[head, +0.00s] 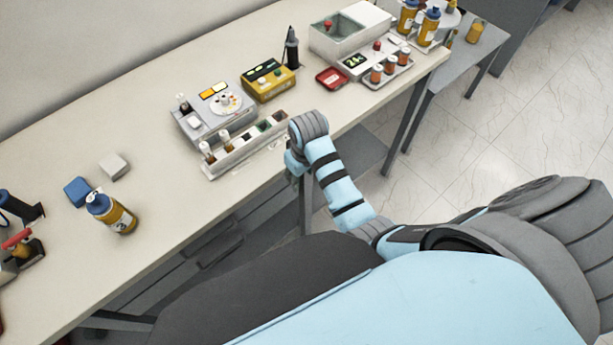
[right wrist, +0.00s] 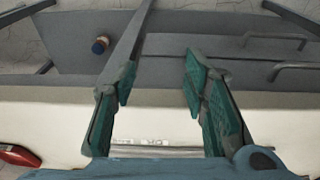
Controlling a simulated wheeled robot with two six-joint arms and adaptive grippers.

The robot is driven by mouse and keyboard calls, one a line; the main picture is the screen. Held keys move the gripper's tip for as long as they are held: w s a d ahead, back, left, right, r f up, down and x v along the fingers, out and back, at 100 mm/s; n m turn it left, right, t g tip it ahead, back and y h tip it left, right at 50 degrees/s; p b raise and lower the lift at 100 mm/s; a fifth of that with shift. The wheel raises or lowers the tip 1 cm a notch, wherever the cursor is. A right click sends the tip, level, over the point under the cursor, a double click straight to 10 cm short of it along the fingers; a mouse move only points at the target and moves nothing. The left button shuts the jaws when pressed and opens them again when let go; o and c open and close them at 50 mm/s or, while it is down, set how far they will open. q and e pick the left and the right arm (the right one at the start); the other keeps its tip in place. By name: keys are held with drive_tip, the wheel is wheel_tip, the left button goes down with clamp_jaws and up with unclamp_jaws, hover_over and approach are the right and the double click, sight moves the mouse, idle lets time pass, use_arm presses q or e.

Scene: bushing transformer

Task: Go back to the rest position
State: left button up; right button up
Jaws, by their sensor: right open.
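My right arm reaches from the right in the head view to the front edge of the white table. Its wrist is bent over beside the compartment rack (head: 240,152), and the gripper is mostly hidden below it. In the right wrist view my right gripper (right wrist: 158,82) is open, with its two green-padded fingers wide apart and nothing between them. A pale strip of table (right wrist: 60,120) and dark drawer fronts with handles show past the fingers. My left gripper is not in view.
A grey device with a dial (head: 212,112), a yellow meter (head: 268,82) and a red tray (head: 332,78) stand near the arm. A blue-capped bottle (head: 112,214) and two small blocks are at left. The table between has free room.

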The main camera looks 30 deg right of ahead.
drive_tip(key=s+d+f+b, duration=0.1)
drive_tip(key=s+f, duration=0.4)
drive_tip(key=f, duration=0.3)
drive_tip(key=s+d+f+m+b, duration=0.1)
drive_tip(key=s+d+f, duration=0.1)
drive_tip(key=s+f, duration=0.5)
drive_tip(key=s+d+f+b, duration=0.1)
drive_tip(key=s+f, duration=0.2)
drive_tip(key=f, duration=0.7)
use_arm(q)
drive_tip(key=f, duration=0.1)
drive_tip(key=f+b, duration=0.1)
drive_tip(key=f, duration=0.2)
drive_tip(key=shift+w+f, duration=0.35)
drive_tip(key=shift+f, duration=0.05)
use_arm(e)
drive_tip(key=s+d+f, duration=0.1)
drive_tip(key=s+f, duration=0.2)
drive_tip(key=s, duration=0.4)
drive_tip(key=s+d+f+m, duration=0.1)
drive_tip(key=s+d+f, duration=0.1)
drive_tip(key=s, duration=0.5)
drive_tip(key=s+d+f+h, duration=0.1)
drive_tip(key=s+f, duration=0.3)
drive_tip(key=s, duration=0.3)
drive_tip(key=shift+d+m+g, duration=0.25)
drive_tip(key=shift+m+g, duration=0.05)
